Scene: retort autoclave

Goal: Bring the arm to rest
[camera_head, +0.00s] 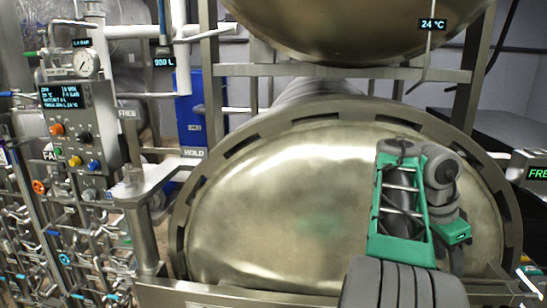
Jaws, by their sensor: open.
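My arm, with green frames and grey joints, rises from the bottom edge right of the middle. It bends at the top and folds back down on its right side, in front of the large metallic autoclave door (280,210). My gripper cannot be made out; the far end of the arm is hidden behind its own links. I cannot tell whether the arm touches the door.
A control panel (68,130) with a gauge (86,65), knobs and a lit display stands at the left. Several valves and pipes fill the lower left. A second rounded vessel (350,25) hangs above. A dark surface (480,125) lies at the right.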

